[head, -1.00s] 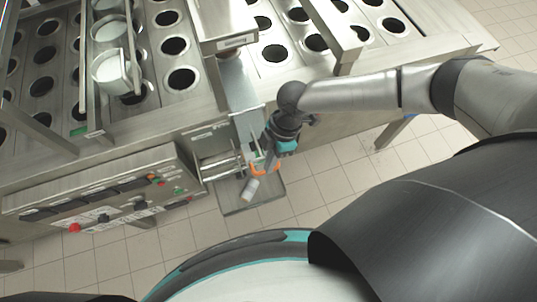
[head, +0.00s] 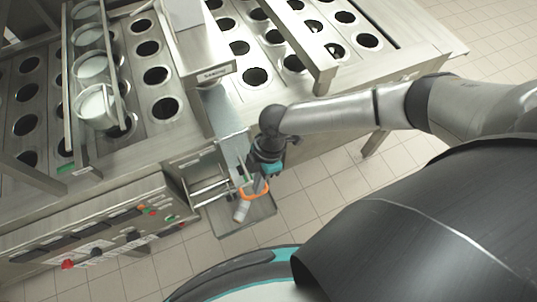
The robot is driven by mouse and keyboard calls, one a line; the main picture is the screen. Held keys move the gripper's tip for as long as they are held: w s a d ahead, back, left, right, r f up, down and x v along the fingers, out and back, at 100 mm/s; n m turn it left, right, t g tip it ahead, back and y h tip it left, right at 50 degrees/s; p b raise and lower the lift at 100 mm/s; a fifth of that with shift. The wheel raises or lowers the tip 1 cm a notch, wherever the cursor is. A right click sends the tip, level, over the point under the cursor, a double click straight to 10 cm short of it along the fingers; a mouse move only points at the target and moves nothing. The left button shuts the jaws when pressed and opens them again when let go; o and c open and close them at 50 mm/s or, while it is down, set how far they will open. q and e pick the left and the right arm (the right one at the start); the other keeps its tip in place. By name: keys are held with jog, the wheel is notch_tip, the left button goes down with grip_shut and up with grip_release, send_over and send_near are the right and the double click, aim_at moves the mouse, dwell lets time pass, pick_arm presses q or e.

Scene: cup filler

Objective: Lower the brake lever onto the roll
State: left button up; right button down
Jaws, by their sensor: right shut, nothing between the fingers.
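My right gripper (head: 258,182) points down at the front of the filler machine, over a small tray (head: 262,224). It is shut with nothing held. An orange ring-shaped part (head: 254,190) is right at its fingertips; I cannot tell whether they touch or whether this part belongs to the brake lever. A pale cylinder (head: 241,211), possibly the roll, sits just below the orange part, at the tray. The brake lever itself I cannot make out clearly; my gripper and wrist hide part of this area. My left gripper is not in view.
A control panel (head: 110,235) with a red knob (head: 68,264) is on the front. Tiled floor (head: 330,190) is free at the right.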

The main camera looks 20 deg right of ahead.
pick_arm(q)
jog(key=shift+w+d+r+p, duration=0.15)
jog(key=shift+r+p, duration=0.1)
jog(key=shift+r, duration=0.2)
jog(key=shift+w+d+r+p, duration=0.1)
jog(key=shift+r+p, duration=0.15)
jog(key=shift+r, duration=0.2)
pick_arm(e)
jog(key=s+v, duration=0.2)
jog(key=v, duration=0.9)
jog(key=shift+r, duration=0.3)
jog(key=shift+a, duration=0.2)
